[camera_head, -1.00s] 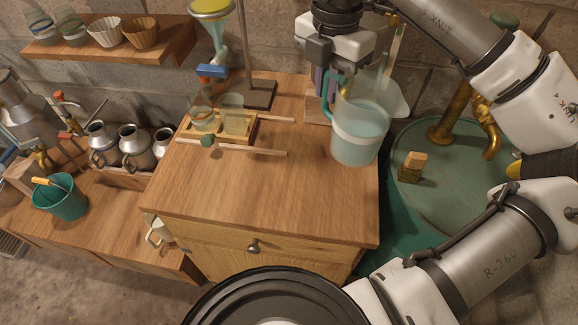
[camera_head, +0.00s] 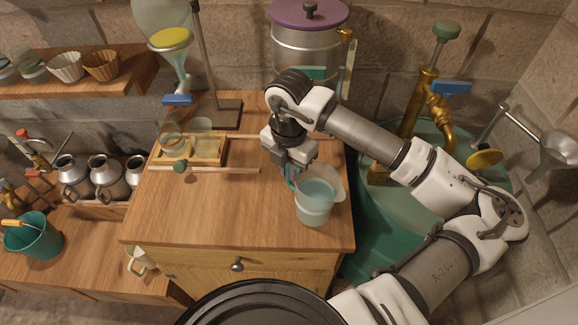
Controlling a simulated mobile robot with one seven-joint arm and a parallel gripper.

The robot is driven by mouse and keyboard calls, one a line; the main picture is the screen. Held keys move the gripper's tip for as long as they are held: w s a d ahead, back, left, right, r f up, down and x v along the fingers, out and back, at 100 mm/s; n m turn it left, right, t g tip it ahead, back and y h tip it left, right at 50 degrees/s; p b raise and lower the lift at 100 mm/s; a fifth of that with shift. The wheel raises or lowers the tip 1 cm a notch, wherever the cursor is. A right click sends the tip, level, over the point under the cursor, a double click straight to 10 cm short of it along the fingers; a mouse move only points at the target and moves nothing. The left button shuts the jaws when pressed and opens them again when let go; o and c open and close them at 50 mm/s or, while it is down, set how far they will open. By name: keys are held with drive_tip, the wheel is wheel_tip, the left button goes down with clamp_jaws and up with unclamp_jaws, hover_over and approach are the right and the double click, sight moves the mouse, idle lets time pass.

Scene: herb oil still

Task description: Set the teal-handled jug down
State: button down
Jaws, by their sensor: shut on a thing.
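The jug (camera_head: 315,206) is clear, with pale blue-green liquid in it and a teal handle (camera_head: 291,179) on its left side. It is upright over the right part of the wooden counter top (camera_head: 215,215). My gripper (camera_head: 290,172) is above and left of the jug, shut on the teal handle, its fingertips partly hidden. I cannot tell whether the jug's base touches the wood.
A wooden tray (camera_head: 223,160) with glass beakers stands at the back left, with a rod (camera_head: 225,170) in front. Behind is a stand base (camera_head: 222,113). A steel pot (camera_head: 306,48) is at the back. The sink (camera_head: 463,185) lies right. The counter's front left is clear.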

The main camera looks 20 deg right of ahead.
drive_tip(key=shift+f, duration=0.25)
drive_tip(key=shift+f, duration=0.15)
drive_tip(key=c, duration=1.5)
unclamp_jaws()
drive_tip(key=shift+o, duration=0.2)
wheel_tip(320, 180, up, 12)
drive_tip(key=shift+r+b, duration=0.2)
drive_tip(key=shift+b, duration=0.8)
